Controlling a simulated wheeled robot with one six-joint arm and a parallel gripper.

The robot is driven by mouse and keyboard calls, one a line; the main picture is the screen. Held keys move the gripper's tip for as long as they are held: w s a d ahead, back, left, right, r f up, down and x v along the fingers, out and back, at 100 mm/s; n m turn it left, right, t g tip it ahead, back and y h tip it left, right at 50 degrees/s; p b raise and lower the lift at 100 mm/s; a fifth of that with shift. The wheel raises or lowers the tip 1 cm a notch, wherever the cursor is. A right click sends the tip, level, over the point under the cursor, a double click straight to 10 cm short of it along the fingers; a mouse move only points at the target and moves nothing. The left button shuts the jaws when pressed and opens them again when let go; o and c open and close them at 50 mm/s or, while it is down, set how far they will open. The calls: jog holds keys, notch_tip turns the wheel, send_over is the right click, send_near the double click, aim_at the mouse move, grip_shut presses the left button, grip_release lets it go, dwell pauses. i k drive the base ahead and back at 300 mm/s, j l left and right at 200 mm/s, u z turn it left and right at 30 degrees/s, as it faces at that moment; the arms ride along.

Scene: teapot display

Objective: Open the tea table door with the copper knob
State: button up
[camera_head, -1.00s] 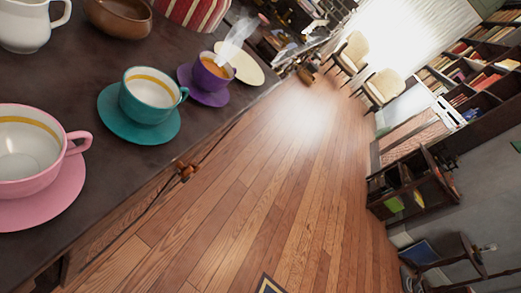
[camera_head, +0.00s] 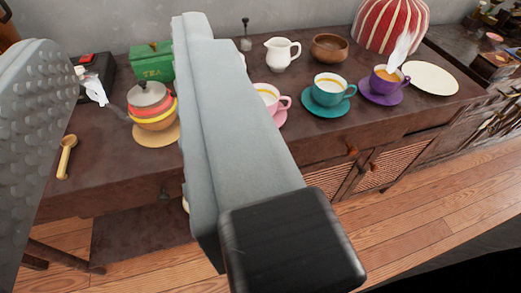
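The tea table (camera_head: 300,152) runs across the view with its doors at the front right. A copper-orange knob (camera_head: 351,149) sits on the front below the teal cup. A second small knob (camera_head: 373,166) is just right of and below it. Woven door panels (camera_head: 398,164) lie on both sides of the knobs and look shut. My gripper (camera_head: 112,42) is large in the foreground. Its two grey fingers are wide apart, the left one with a bumpy pad, with nothing held between them. It is left of the copper knob and not touching it. The right finger hides part of the table front.
On the table top are a striped teapot (camera_head: 152,105), a green tea box (camera_head: 152,62), a wooden scoop (camera_head: 67,155), a teal cup (camera_head: 328,92), a purple cup (camera_head: 385,83) and a white jug (camera_head: 281,52). Wooden floor (camera_head: 440,190) is clear in front.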

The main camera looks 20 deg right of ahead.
aim_at(389, 164)
jog(key=z, duration=0.4)
jog(key=k+z, duration=0.15)
jog(key=z, duration=0.6)
jog(key=k+z, duration=0.1)
jog(key=z, duration=0.25)
